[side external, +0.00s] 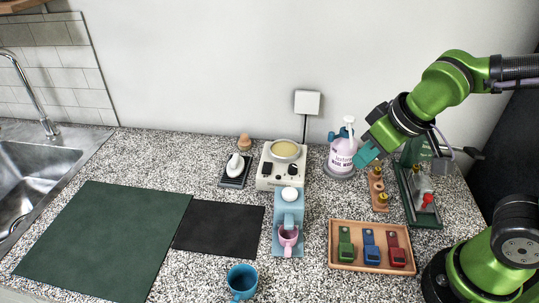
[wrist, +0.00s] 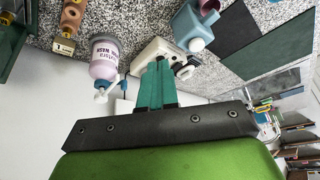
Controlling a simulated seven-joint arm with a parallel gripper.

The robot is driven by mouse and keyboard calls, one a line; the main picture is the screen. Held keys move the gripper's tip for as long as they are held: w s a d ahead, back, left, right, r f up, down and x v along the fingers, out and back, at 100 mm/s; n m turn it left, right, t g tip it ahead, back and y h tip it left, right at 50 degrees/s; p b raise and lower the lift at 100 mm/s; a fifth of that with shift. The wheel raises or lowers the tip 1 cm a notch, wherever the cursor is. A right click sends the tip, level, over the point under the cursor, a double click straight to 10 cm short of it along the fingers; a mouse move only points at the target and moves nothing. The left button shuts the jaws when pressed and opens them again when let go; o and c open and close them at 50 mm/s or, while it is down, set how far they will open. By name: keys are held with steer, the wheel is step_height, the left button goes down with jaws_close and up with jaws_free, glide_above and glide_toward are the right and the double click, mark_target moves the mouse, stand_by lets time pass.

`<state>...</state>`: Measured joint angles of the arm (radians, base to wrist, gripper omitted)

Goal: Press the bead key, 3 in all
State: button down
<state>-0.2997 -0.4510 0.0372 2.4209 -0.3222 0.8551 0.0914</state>
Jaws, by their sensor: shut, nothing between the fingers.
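No part is clearly labelled as a bead key, so I cannot tell which one it is. A light-blue dispenser (side external: 280,219) with a white round top (side external: 290,194) stands mid-counter, with a pink cup (side external: 288,236) at its front. It also shows upper right in the wrist view (wrist: 184,22). A wooden tray (side external: 345,266) holds green (side external: 345,245), blue (side external: 371,250) and red (side external: 396,252) lever-like pieces. My gripper (side external: 365,156) is shut and empty, raised above the counter by the pump bottle. Its teal fingers (wrist: 158,82) are together in the wrist view.
The pump bottle (side external: 342,155) and cream appliance (side external: 266,176) stand at the back. A wooden stand (side external: 379,194) and green press-like device (side external: 425,205) are right. A blue mug (side external: 241,280) is in front; green (side external: 105,240) and black (side external: 218,228) mats lie flat left.

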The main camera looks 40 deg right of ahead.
steer(key=w+a+f+n+t+h, duration=0.1)
steer(key=w+a+f+n+h, duration=0.1)
steer(key=w+a+n, duration=0.3)
step_height(320, 180, up, 2)
steer(key=n+t, duration=0.2)
steer(key=t, duration=0.1)
glide_above(292, 195)
steer(key=shift+r+y, duration=0.15)
steer(key=shift+y, duration=0.25)
steer(key=shift+f, duration=4.45)
steer(key=shift+f, duration=0.4)
